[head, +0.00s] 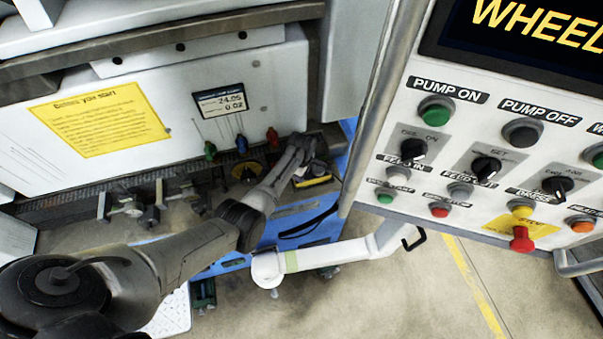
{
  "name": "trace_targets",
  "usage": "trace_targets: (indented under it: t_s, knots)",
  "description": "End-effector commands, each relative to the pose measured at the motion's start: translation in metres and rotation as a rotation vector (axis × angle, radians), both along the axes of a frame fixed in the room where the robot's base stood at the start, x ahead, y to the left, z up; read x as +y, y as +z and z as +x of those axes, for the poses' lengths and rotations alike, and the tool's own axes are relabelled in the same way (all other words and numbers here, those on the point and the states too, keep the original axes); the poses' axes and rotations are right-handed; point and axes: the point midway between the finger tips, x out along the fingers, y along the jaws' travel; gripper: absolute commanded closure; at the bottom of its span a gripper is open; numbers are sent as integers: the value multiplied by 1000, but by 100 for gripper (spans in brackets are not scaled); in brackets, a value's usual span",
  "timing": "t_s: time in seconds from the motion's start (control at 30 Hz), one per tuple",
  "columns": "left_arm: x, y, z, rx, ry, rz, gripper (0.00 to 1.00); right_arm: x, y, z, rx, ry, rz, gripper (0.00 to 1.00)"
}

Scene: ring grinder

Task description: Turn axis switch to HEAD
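A control panel (455,106) fills the right side of the head view. Its dark display (520,35) reads "WHEEL", cut off by the frame edge. Three black rotary knobs sit in a row: one under small "ON" lettering (412,149), one in the middle (486,168) and one at the right (559,187). No switch that I can read as an axis switch, and no HEAD label, is visible. My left arm reaches in from the left; its gripper end (312,150) is near the machine, left of and apart from the panel. Its fingers are too unclear to read. My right gripper is out of view.
The panel also bears a green button (436,109), a black button (522,132) and a red emergency button (522,240). A white support arm (325,253) runs below it. The machine front (200,100) carries a yellow notice (100,118) and small display (225,99). Floor lies open below the panel.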

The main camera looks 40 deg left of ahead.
Motion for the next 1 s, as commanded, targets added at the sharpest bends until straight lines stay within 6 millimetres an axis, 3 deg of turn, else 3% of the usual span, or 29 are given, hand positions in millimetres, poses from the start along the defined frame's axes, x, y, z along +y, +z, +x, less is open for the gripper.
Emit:
trace_targets:
  t_s: [0.33, 0.7, 1.0]
  knots:
    - [0, -2, 0, -1, 0, 0, 64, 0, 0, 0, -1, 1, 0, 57]
    - [0, -2, 0, 0, 0, 0, 99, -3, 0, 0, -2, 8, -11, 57]
    - [0, -1, 0, 1, -48, 0, 100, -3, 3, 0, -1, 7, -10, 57]
